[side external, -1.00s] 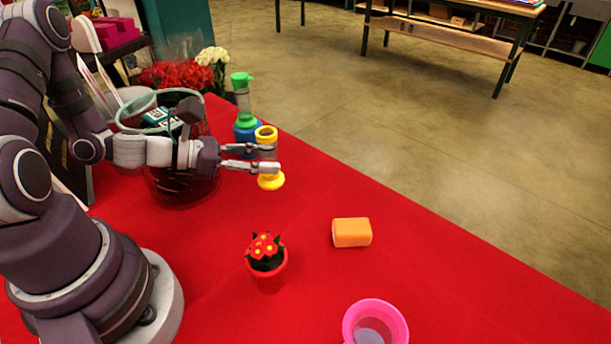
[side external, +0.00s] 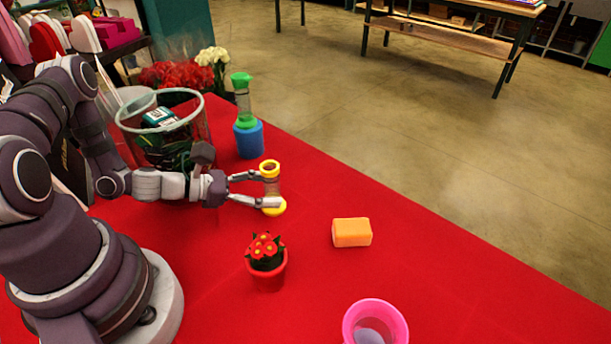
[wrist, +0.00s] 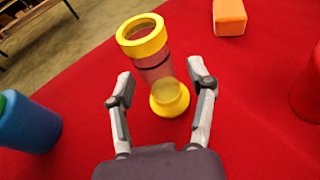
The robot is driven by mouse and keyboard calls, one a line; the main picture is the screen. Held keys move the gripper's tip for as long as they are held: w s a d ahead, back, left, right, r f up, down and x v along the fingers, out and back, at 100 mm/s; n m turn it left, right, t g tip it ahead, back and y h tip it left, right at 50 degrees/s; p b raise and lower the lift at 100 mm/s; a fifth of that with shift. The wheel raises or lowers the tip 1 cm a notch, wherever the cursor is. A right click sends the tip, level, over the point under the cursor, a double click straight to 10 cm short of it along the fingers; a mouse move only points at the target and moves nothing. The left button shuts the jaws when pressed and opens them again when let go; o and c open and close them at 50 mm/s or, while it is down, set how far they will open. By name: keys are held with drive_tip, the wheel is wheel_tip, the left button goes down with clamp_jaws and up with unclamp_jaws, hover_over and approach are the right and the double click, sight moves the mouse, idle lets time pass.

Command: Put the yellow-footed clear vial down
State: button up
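The yellow-footed clear vial (side external: 271,187) stands upright on the red cloth, with a yellow ring at its top and a yellow foot. In the wrist view the vial (wrist: 154,68) is between my fingers, with its foot on the cloth. My gripper (side external: 268,188) is low over the table, its fingers spread on either side of the vial. In the wrist view my gripper (wrist: 160,88) shows a clear gap between the right finger and the vial; the left finger's gap is smaller. Part of the foot is hidden by a finger in the side view.
A green-topped vial stands in a blue holder (side external: 249,138) behind. A glass bucket (side external: 203,118) is at the back left. A red flower pot (side external: 267,275), an orange block (side external: 351,232) and a pink cup (side external: 350,322) stand in front. The cloth (side external: 330,190) right of the vial is clear.

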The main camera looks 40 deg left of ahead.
drive_tip(key=v, duration=0.7)
drive_tip(key=shift+s+a+r, duration=0.15)
drive_tip(key=shift+s+r, duration=0.05)
drive_tip(key=shift+s, duration=0.05)
drive_tip(key=s+d+m+g, duration=0.1)
drive_tip(key=m+g, duration=0.1)
drive_tip(key=m, duration=0.1)
drive_tip(key=d+r+m+g+h, duration=0.1)
drive_tip(key=m+g, duration=0.1)
drive_tip(key=m, duration=0.1)
drive_tip(key=s+d+m+g+h, duration=0.1)
drive_tip(key=m+g, duration=0.1)
drive_tip(key=m, duration=0.1)
drive_tip(key=shift+s+r+m, duration=0.25)
drive_tip(key=shift+s+m, duration=0.1)
drive_tip(key=shift+m, duration=0.05)
wheel_tip(320, 180, up, 14)
drive_tip(key=s+m+y, duration=0.2)
drive_tip(key=m+y, duration=0.7)
drive_tip(key=m, duration=1.1)
drive_tip(key=shift+d+r+g, duration=0.15)
drive_tip(key=shift+d+g, duration=0.1)
drive_tip(key=shift+g, duration=0.15)
